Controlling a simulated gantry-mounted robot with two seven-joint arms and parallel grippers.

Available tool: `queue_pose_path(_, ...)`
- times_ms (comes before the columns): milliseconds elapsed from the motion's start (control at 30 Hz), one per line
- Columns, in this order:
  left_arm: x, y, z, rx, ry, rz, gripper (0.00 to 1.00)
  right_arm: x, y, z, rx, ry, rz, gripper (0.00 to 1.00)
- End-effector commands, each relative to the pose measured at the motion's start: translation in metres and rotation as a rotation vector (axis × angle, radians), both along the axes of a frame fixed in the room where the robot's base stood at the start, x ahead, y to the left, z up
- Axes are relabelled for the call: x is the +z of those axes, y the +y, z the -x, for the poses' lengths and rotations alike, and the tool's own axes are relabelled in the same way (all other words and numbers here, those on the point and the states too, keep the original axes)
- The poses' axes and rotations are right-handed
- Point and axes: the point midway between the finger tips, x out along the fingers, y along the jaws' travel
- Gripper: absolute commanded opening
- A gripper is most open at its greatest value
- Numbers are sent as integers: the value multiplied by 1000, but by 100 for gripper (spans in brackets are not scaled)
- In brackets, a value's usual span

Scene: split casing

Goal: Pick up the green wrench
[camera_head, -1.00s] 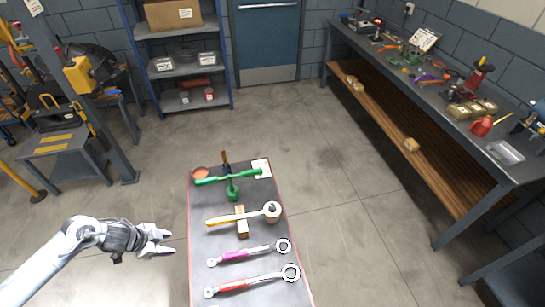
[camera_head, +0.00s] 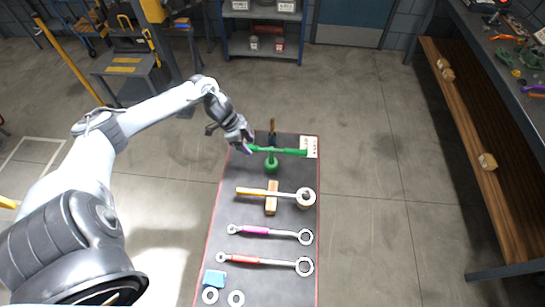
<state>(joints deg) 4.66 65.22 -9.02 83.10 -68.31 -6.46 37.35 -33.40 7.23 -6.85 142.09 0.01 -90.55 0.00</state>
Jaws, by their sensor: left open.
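The green wrench (camera_head: 285,151) lies level across a green stand (camera_head: 271,165) at the far end of the dark table (camera_head: 240,212). Its right end reaches beside a white label card. My left gripper (camera_head: 245,147) is open at the left end of the wrench, and its fingers hide that end. I cannot tell whether the fingers touch the wrench. My right gripper is not in view.
Purple (camera_head: 256,231) and red (camera_head: 244,259) wrenches lie nearer. A blue piece (camera_head: 214,279) and two rings are at the near end. A workbench (camera_head: 490,150) stands right.

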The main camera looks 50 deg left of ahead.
Motion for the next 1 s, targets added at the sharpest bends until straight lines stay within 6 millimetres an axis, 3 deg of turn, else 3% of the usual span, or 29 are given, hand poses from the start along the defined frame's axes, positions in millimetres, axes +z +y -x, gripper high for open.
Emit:
queue_pose_path(167, -9, -3, -2, 1, 0, 0, 51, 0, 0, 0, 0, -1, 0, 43)
queue_pose_path(500, -46, -14, -10, 1, -3, 0, 51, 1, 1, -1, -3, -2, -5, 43)
queue_pose_path(833, -52, -15, -11, -1, 0, -3, 51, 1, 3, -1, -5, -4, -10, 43)
queue_pose_path(1000, -51, -15, -11, -1, 0, -2, 27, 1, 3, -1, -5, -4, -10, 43)
